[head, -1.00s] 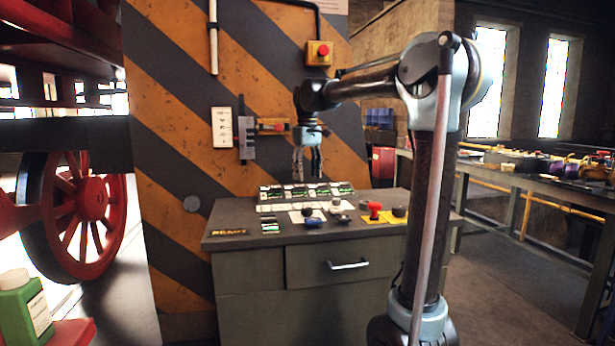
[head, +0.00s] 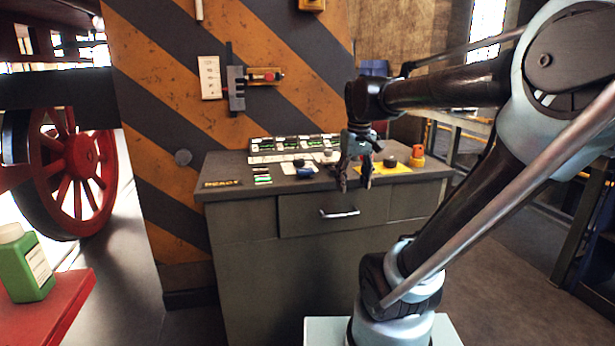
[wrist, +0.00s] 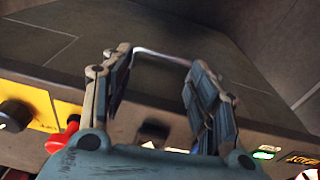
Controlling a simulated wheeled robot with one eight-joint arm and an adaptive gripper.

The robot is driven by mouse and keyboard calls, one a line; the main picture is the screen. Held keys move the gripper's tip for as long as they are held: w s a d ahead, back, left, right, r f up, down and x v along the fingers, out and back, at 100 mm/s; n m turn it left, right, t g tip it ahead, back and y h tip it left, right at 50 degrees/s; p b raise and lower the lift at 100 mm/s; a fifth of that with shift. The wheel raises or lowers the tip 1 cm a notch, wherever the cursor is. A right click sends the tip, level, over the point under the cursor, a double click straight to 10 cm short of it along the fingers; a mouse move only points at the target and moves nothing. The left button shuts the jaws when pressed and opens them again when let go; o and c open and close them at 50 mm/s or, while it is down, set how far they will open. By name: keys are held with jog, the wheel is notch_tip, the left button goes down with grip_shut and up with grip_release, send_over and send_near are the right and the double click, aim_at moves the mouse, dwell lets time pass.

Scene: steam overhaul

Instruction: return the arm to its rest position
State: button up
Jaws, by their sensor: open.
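My gripper (head: 354,184) hangs with its fingers pointing down in front of the control cabinet (head: 246,217), near the front edge of its top in the head view. Its fingers are apart with nothing between them. My arm comes in from the right and is bent at the elbow. In the wrist view my gripper (wrist: 158,78) is also open and empty, and the drawer handle (wrist: 165,57) shows beyond the fingertips.
A striped wall (head: 150,100) stands behind. A green bottle (head: 27,268) stands at lower left, near a red wheel (head: 80,157). Floor is open at right.

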jog(key=s+d+f+m+t, duration=0.1)
jog(key=s+d+f+m, duration=0.2)
jog(key=s+f, duration=0.9)
notch_tip(320, 180, down, 4)
jog(key=d, duration=0.2)
jog(key=shift+s+d+f, duration=0.2)
jog(key=shift+s+d, duration=0.1)
jog(key=shift+s, duration=0.1)
